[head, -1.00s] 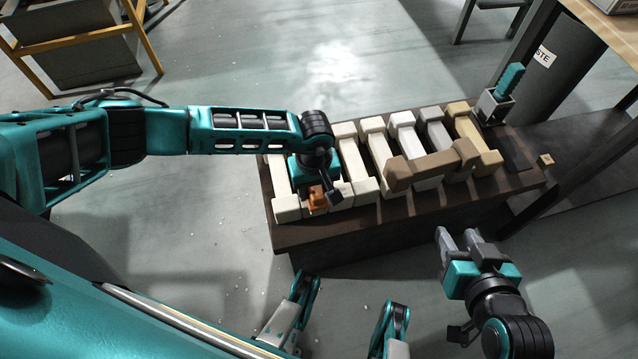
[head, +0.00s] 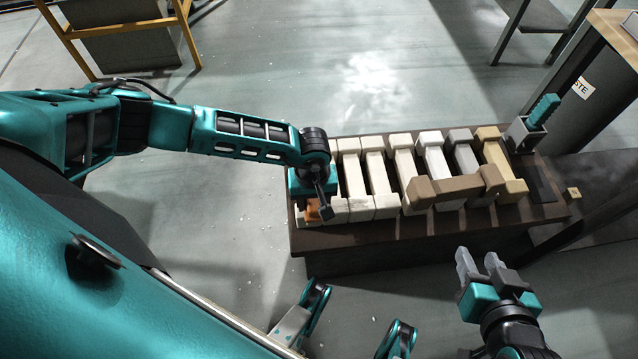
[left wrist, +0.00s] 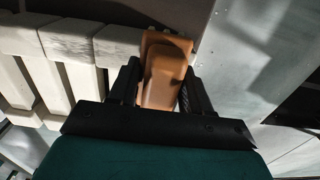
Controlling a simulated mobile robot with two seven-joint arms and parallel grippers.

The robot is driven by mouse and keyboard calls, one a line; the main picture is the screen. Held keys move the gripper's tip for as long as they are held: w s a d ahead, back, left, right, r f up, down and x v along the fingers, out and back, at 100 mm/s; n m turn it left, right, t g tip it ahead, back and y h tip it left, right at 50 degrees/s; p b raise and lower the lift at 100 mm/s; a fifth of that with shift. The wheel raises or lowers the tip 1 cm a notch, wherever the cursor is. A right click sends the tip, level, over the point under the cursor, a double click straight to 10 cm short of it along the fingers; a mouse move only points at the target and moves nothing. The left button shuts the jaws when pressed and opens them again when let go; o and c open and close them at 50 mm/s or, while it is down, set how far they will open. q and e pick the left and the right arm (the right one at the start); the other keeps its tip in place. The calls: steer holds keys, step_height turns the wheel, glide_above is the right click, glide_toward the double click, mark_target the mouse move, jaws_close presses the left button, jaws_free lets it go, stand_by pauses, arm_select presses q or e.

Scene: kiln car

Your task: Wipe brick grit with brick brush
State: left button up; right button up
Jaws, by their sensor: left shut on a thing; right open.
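My left gripper (head: 317,206) is shut on an orange-brown brush body (head: 312,214), which I take as the brick brush, at the left end of the brick row. In the left wrist view the brush (left wrist: 165,75) sits between the fingers, beside a pale brick end; its bristles are hidden. I cannot tell whether it touches a brick. Grey specks like grit (left wrist: 68,46) mark a pale brick end in the left wrist view. Pale bricks (head: 377,172) lie in a row on the dark kiln car (head: 370,237). My right gripper (head: 480,264) is open and empty in front of the car.
A brown brick (head: 445,189) lies across others on the right. A teal-handled tool (head: 543,108) stands in a grey holder (head: 522,137) at the car's far right corner. A dark post and grey bin (head: 590,105) stand to the right.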

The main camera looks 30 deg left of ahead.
mark_target(358, 204)
arm_select(q)
steer(key=shift+w+d+f+b, duration=0.1)
steer(key=shift+w+d+b, duration=0.45)
steer(key=shift+d, duration=0.3)
steer(key=shift+w+d+f+b, duration=0.1)
steer(key=shift+w+d+b, duration=0.45)
steer(key=shift+d, duration=0.25)
steer(key=shift+w+d+r+b, duration=0.2)
steer(key=shift+w+d+b, duration=0.2)
steer(key=shift+d, duration=0.25)
steer(key=shift+w+d+f+b, duration=0.15)
steer(key=shift+w+d+b, duration=0.45)
steer(key=shift+d+b, duration=0.15)
steer(key=shift+w+d+b, duration=0.4)
steer(key=shift+d+b, duration=0.1)
steer(key=shift+d, duration=0.15)
steer(key=shift+w+d+b, duration=0.4)
steer(key=shift+d+b, duration=0.05)
steer(key=shift+d, duration=0.15)
steer(key=shift+w+d, duration=0.15)
steer(key=shift+d, duration=0.1)
